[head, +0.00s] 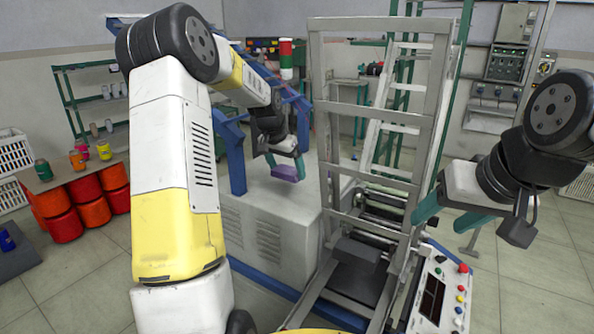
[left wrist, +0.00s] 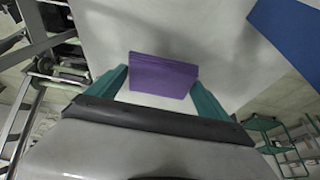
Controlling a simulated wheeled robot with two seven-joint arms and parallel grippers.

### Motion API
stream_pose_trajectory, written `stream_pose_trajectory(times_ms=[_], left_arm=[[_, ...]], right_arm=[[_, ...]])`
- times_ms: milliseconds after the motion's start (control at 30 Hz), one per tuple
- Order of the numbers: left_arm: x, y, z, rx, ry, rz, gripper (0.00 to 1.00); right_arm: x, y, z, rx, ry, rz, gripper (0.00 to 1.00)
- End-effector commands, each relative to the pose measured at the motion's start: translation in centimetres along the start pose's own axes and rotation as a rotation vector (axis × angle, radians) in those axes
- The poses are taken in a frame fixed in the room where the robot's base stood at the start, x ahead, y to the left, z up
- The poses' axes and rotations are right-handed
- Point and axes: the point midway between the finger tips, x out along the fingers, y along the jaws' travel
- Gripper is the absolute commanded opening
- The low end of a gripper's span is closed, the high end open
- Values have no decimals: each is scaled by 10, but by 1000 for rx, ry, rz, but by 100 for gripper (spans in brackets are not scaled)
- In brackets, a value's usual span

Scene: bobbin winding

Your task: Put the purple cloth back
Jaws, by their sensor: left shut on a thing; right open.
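The purple cloth (head: 284,173) is a small folded block held at the tips of my left gripper (head: 286,168). In the left wrist view the cloth (left wrist: 163,75) sits between the two teal fingers of the left gripper (left wrist: 160,88), which are shut on it. It is over the white top of the grey-white machine cabinet (head: 262,200); I cannot tell whether it touches the surface. My right gripper (head: 462,218) is open and empty at the right, beside the metal frame and above the control panel.
A tall grey metal frame (head: 325,120) with rollers stands right of the cabinet. A blue post (head: 236,160) rises at the cabinet's left edge. A control panel (head: 440,300) with buttons is at lower right. Red drums (head: 62,222) carrying a board with bobbins stand at left.

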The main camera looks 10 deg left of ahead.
Motion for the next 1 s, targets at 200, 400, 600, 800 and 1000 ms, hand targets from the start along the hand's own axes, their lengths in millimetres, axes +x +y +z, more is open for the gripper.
stream_pose_trajectory(times_ms=[200,400,600,800,1000], left_arm=[[22,-32,-37,1,1,1,52],[28,-43,-49,1,0,0,52],[46,-43,-42,1,-2,1,52],[60,-43,-36,2,0,0,52],[60,-43,-36,1,0,0,52]], right_arm=[[0,0,0,0,0,0,59],[0,0,0,0,0,0,59],[0,0,0,0,0,0,59],[0,0,0,0,0,0,59],[0,0,0,0,0,0,59]])
